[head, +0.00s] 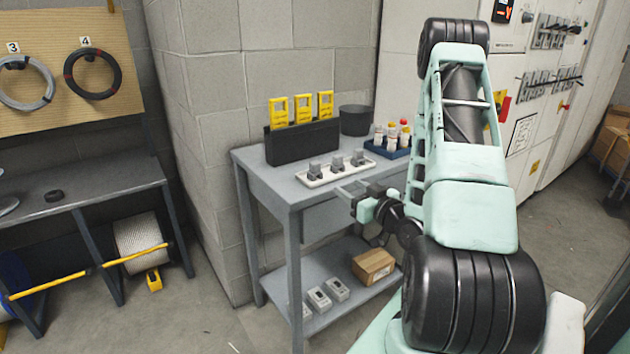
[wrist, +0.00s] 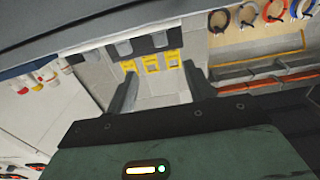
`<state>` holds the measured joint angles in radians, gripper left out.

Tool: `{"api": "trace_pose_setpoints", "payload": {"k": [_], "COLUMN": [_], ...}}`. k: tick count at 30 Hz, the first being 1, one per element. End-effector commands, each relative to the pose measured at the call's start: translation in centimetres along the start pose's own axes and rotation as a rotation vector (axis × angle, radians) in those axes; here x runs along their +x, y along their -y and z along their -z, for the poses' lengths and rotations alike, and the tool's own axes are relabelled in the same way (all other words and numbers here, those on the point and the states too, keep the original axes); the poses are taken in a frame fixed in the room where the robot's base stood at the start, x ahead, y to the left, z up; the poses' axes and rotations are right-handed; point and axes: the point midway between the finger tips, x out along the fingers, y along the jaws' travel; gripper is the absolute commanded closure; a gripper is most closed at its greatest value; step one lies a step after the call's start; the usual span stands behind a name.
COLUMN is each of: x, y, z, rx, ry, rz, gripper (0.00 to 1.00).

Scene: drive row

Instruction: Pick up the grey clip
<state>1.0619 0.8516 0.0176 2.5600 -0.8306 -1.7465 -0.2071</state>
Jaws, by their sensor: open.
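Three small grey clips stand in a row on a white tray (head: 326,178) near the front of the grey table: a left clip (head: 315,168), a middle clip (head: 337,164) and a right clip (head: 358,158). They look alike. My gripper (head: 350,191) is open and empty, at the table's front edge and just short of the tray. The wrist view looks upside down: my gripper's fingers (wrist: 161,88) are spread, with the clips (wrist: 125,47) above them in the picture. Nothing is between the fingers.
A black holder (head: 302,143) with three yellow tags stands behind the tray. A black cup (head: 355,120) and a blue tray (head: 392,152) of small bottles stand beside it. The lower shelf holds a cardboard box (head: 374,266) and grey boxes (head: 336,290).

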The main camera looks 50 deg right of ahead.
Motion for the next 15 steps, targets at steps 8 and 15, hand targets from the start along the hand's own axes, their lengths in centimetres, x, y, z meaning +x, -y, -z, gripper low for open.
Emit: {"api": "trace_pose_setpoints", "payload": {"k": [8,15], "x": [5.8,9.4], "y": [0.1,0.1], "z": [0.3,0.1], "rx": [-0.001,0.0], "ry": [-0.001,0.0], "rz": [0.002,0.001], "gripper": [0.47,0.47]}}
